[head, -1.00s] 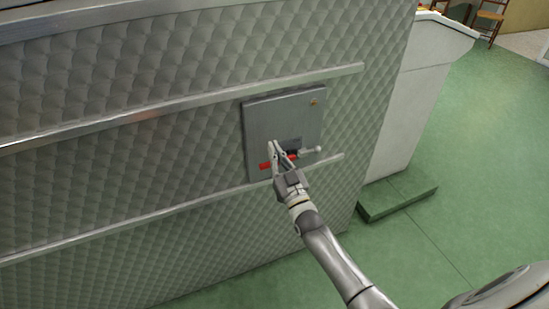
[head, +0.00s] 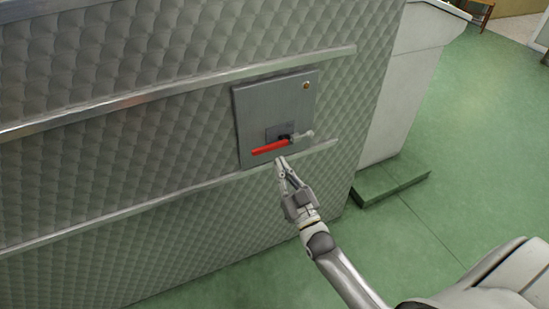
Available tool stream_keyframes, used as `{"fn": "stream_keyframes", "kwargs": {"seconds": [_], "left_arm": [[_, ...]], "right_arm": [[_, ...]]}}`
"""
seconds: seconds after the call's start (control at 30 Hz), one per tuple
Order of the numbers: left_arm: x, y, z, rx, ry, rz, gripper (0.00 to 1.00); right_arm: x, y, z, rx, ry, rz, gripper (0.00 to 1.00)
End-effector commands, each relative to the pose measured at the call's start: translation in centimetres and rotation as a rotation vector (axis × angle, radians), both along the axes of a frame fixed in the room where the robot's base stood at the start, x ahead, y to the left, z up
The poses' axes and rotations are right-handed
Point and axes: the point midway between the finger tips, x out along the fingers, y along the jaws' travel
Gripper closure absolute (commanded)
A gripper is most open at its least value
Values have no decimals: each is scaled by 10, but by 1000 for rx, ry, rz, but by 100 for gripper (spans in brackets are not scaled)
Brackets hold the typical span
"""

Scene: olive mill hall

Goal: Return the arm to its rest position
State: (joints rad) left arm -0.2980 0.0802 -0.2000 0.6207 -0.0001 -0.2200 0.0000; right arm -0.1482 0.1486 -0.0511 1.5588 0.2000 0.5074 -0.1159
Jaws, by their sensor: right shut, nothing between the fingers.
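My right gripper (head: 280,164) is in the head view, just below a red lever handle (head: 269,147). Its fingers are together with nothing between them, and in the picture they look apart from the handle. My right arm comes up from the bottom right. The red handle lies nearly level on a grey metal panel (head: 250,101), with its dark pivot and a pale metal end at its right. My left gripper is not in view.
The panel sits on a quilted metal wall (head: 150,130) with metal rails (head: 130,104) across it. A pale block (head: 408,80) stands to the right on a green step (head: 385,182). Open green floor (head: 470,130) lies at the right. A wooden chair (head: 482,8) is far back.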

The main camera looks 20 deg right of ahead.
Motion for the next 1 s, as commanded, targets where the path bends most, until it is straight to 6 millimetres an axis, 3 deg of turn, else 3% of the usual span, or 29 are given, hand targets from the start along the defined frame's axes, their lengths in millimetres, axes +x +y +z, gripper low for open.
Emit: {"fn": "stream_keyframes", "kwargs": {"seconds": [0.17, 0.27, 0.37, 0.47, 0.57, 0.7, 0.77, 0.9, 1.0], "left_arm": [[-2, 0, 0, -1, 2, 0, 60], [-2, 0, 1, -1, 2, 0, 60], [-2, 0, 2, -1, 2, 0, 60], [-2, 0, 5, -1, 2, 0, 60], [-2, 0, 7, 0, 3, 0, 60], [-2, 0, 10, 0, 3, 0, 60], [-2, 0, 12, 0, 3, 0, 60], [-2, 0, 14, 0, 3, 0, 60], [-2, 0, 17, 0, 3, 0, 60]], "right_arm": [[0, 0, -1, 0, 2, 0, 100], [0, 1, -16, -2, 41, 3, 100], [-4, 5, -57, -8, 149, 9, 100], [-17, 10, -123, -16, 321, 19, 100], [-43, 16, -195, -28, 516, 33, 100], [-98, 23, -289, -47, 785, 49, 100], [-127, 26, -324, -54, 897, 55, 100], [-208, 29, -397, -78, 1157, 68, 100], [-274, 29, -438, -99, 1340, 76, 100]]}}
